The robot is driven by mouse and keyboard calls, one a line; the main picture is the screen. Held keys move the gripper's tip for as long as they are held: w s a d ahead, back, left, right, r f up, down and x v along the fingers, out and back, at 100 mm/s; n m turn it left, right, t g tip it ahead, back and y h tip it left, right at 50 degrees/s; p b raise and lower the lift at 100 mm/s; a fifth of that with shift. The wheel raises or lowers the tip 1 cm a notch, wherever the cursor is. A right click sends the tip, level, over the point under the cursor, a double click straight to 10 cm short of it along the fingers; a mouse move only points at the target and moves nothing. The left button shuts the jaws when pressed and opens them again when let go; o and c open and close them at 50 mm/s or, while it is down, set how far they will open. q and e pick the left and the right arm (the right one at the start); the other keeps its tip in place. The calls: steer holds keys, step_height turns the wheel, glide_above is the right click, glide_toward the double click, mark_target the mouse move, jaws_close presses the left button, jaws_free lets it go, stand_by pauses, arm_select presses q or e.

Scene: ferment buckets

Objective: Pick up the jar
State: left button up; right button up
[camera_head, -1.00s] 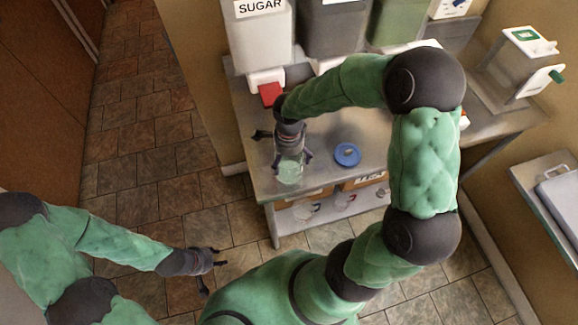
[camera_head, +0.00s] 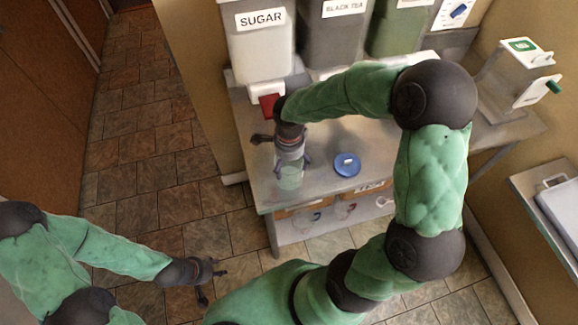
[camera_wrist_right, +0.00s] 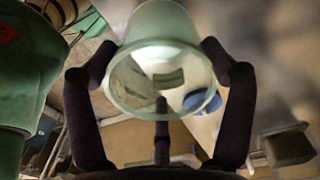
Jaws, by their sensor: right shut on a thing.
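The jar (camera_head: 289,178) is clear, greenish glass. It stands upright near the front left of the metal table (camera_head: 330,188); I cannot tell whether its base touches the top. My right gripper (camera_head: 290,162) reaches down over it, shut on its upper part. In the right wrist view the jar (camera_wrist_right: 160,55) sits between the dark fingers, its round open mouth facing the camera. My left gripper (camera_head: 214,281) is empty, with fingers spread, low over the tiled floor at lower left.
A blue lid (camera_head: 347,165) lies on the table right of the jar. Sugar (camera_head: 258,50), black tea (camera_head: 334,38) and green (camera_head: 397,28) containers stand behind. A red block (camera_head: 268,106) is behind my right wrist.

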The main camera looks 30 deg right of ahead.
steer(key=s+a+r+p, duration=0.1)
steer(key=s+a+r, duration=0.8)
steer(key=a+r, duration=0.1)
steer(key=shift+a, duration=0.35)
